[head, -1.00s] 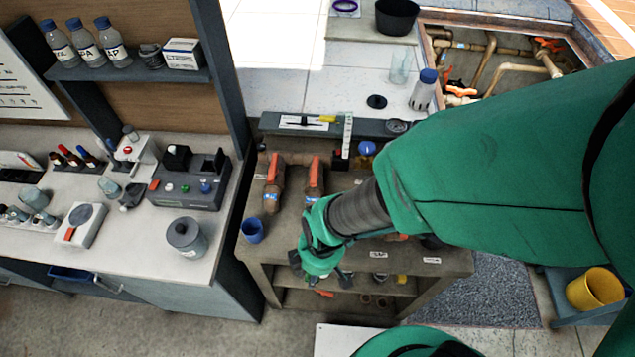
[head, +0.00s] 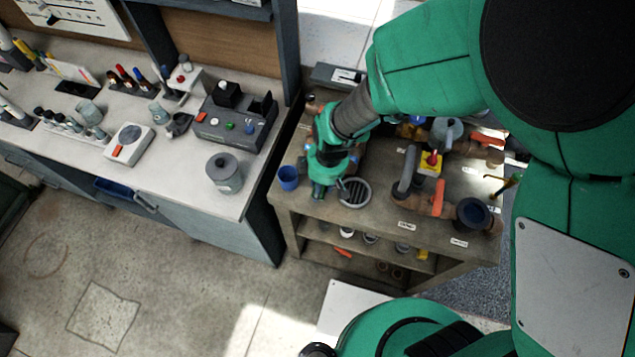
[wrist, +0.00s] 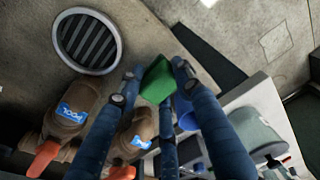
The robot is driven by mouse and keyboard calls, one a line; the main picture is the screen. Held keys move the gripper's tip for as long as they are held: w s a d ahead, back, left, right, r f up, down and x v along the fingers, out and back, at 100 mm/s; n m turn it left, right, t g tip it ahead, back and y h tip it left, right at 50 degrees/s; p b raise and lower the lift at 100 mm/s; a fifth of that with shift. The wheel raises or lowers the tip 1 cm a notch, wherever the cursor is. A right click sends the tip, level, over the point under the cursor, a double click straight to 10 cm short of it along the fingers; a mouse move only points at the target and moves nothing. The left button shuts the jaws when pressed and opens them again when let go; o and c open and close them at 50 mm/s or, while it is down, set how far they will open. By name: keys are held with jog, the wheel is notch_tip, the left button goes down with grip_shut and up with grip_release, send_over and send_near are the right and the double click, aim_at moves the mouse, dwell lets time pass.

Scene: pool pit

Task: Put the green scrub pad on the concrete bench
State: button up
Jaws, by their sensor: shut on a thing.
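The green scrub pad (wrist: 158,80) is between my gripper's fingertips in the wrist view. My gripper (wrist: 157,72) is shut on it. In the head view my gripper (head: 322,192) points down over the left end of the concrete bench (head: 378,208), between a blue cup and a round grate; the pad cannot be made out there. The bench top also shows in the wrist view (wrist: 142,42), below and beside the pad. I cannot tell whether the pad touches the bench.
The blue cup (head: 288,178) stands close left of my gripper, and the round grate (head: 354,192) lies close right. Brown pipes and valves (head: 437,200) crowd the bench's right part. A white counter (head: 150,180) with lab items stands to the left. Bare bench shows near the front edge.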

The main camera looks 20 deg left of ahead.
jog(key=shift+w+a+f, duration=0.15)
jog(key=shift+w+a, duration=0.7)
jog(key=shift+w, duration=0.1)
jog(key=shift+c, duration=0.2)
jog(key=shift+f, duration=0.1)
jog(key=shift+f, duration=1.6)
jog(key=shift+f, duration=0.1)
jog(key=o, duration=1.1)
jog(key=r, duration=0.4)
jog(key=d+r, duration=0.1)
jog(key=r, duration=0.7)
jog(key=shift+d+p, duration=0.2)
jog(key=shift+p, duration=0.2)
